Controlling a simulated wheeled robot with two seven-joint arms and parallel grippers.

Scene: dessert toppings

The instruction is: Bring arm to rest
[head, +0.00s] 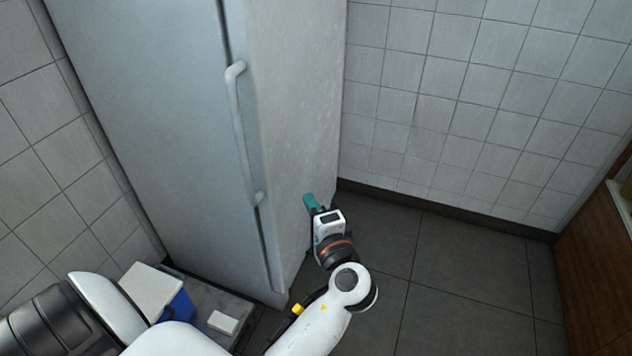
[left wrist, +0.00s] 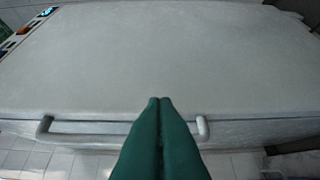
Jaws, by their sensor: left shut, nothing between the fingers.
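My left gripper (head: 309,202) has green fingers and is at the end of my white left arm, beside the side edge of the tall grey fridge (head: 165,120). In the left wrist view the two green fingers (left wrist: 160,102) are pressed together with nothing between them. The fridge (left wrist: 170,60) fills most of that view, and its handle (left wrist: 85,137) runs behind the fingers. I cannot tell whether the fingers touch the fridge. The fridge door looks closed in the head view. My right gripper is not in view.
The fridge handle (head: 238,130) sticks out from the door. A tiled wall (head: 470,100) stands behind, and dark floor tiles (head: 460,270) are clear to the right of my arm. A brown wooden cabinet (head: 600,255) stands at the right edge.

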